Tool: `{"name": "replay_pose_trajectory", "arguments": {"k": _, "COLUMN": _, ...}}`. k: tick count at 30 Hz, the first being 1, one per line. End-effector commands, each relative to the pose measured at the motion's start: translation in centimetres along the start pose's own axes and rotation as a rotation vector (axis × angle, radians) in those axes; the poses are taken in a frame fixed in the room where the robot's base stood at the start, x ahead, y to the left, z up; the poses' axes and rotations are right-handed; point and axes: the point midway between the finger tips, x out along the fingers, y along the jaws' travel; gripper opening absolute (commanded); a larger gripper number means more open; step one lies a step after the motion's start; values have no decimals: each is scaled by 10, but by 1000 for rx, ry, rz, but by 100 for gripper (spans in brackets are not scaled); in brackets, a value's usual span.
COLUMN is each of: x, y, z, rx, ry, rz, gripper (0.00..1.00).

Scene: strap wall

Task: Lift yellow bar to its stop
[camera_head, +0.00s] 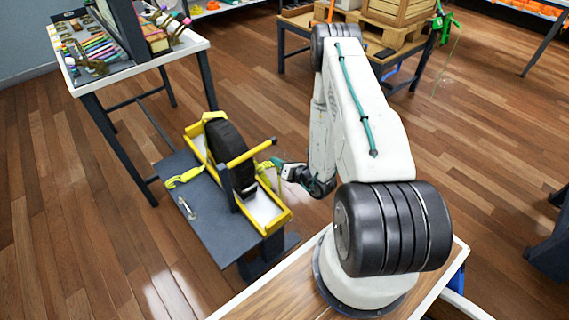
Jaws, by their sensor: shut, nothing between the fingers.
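The yellow bar (250,153) sticks out at a slant beside a black wheel (230,150), with a dark tip at its upper right end. The wheel stands in a yellow-edged tray (280,221) on a dark grey stand. My gripper (278,166) is shut and empty, just right of and slightly below the bar's tip. It appears apart from the bar, though the depth between them is hard to judge.
A loose yellow strap end (184,177) and a small metal piece (186,208) lie on the grey stand top (215,226). A table with markers (98,47) stands behind at left. A table with crates (398,12) stands at the back. Wooden floor is open around the stand.

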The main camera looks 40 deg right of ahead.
Motion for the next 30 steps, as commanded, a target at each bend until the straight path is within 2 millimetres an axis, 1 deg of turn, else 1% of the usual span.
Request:
{"name": "replay_pose_trajectory", "arguments": {"k": 1, "x": 12, "y": 1, "z": 0, "rx": -4, "ry": 1, "rz": 6, "gripper": 0}}
{"name": "replay_pose_trajectory", "arguments": {"k": 3, "x": 28, "y": 2, "z": -1, "rx": -3, "ry": 1, "rz": 6, "gripper": 0}}
{"name": "replay_pose_trajectory", "arguments": {"k": 6, "x": 48, "y": 2, "z": -1, "rx": -3, "ry": 0, "rz": 5, "gripper": 0}}
{"name": "replay_pose_trajectory", "arguments": {"k": 7, "x": 50, "y": 1, "z": 2, "rx": -2, "ry": -1, "rz": 2, "gripper": 0}}
{"name": "replay_pose_trajectory", "arguments": {"k": 9, "x": 43, "y": 0, "z": 17, "rx": -1, "ry": -3, "rz": -1, "gripper": 0}}
{"name": "replay_pose_trajectory", "arguments": {"k": 12, "x": 38, "y": 0, "z": 28, "rx": 0, "ry": -2, "rz": 0, "gripper": 0}}
{"name": "replay_pose_trajectory", "arguments": {"k": 15, "x": 36, "y": 1, "z": 34, "rx": 0, "ry": -1, "rz": 1, "gripper": 0}}
{"name": "replay_pose_trajectory", "arguments": {"k": 18, "x": 34, "y": 0, "z": 38, "rx": 0, "ry": -1, "rz": 1, "gripper": 0}}
{"name": "replay_pose_trajectory", "arguments": {"k": 30, "x": 32, "y": -2, "z": 40, "rx": -3, "ry": -2, "rz": -3, "gripper": 0}}
